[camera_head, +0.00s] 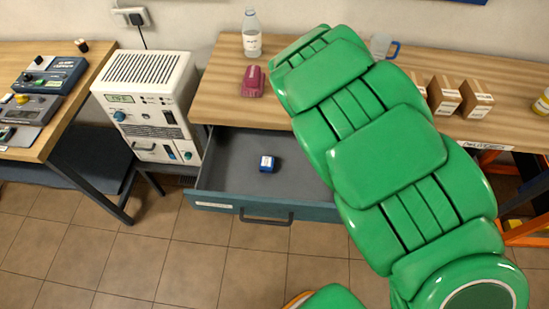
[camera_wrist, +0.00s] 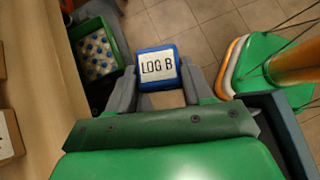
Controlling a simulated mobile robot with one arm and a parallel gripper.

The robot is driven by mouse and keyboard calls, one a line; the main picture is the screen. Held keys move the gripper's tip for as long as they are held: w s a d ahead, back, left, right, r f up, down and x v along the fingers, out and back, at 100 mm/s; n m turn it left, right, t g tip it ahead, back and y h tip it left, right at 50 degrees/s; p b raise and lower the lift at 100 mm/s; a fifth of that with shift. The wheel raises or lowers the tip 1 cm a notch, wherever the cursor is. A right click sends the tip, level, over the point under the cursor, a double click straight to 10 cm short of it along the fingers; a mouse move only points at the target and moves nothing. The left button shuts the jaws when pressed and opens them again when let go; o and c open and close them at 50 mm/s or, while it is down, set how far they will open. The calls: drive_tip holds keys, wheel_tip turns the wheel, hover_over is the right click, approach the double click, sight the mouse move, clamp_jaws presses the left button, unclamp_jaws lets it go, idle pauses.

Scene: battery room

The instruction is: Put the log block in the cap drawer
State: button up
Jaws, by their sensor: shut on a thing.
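The log block (camera_wrist: 157,69), a blue block with a white "LOG B" label, sits between the fingertips of my gripper (camera_wrist: 158,75) in the wrist view. My gripper is shut on it. In the head view my green arm hides both the gripper and this block. An open drawer (camera_head: 213,181) with a grey inside and teal front hangs under the bench; its label is too small to read. A dark drawer edge (camera_wrist: 284,128) shows at lower right in the wrist view.
On the bench stand a bottle (camera_head: 252,35), a maroon object (camera_head: 252,82), a mug (camera_head: 381,46) and cardboard boxes (camera_head: 443,97). A white power unit (camera_head: 150,105) stands left of the drawer. A green crate of bottles (camera_wrist: 112,38) shows in the wrist view.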

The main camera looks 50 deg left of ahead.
sight(311, 179)
drive_tip(key=s+a+n+t+y, duration=0.1)
drive_tip(key=a, duration=0.1)
drive_tip(key=s+a+n, duration=0.2)
drive_tip(key=s+a+n+t+y, duration=0.1)
drive_tip(key=s+a, duration=0.1)
drive_tip(key=shift+s+a+f+n+t+y, duration=0.2)
drive_tip(key=shift+s+f+n+t+y, duration=0.1)
drive_tip(key=shift+f+n, duration=0.1)
drive_tip(key=s+a+f+n+t+y, duration=0.1)
drive_tip(key=s+a+f+n+y, duration=0.15)
drive_tip(key=s+a, duration=0.3)
drive_tip(key=shift+h, duration=0.45)
drive_tip(key=shift+s+f, duration=0.2)
drive_tip(key=shift+f, duration=1.7)
drive_tip(key=shift+s+f, duration=0.15)
drive_tip(key=shift+f, duration=1.7)
drive_tip(key=o, duration=1.1)
drive_tip(key=shift+c, duration=0.2)
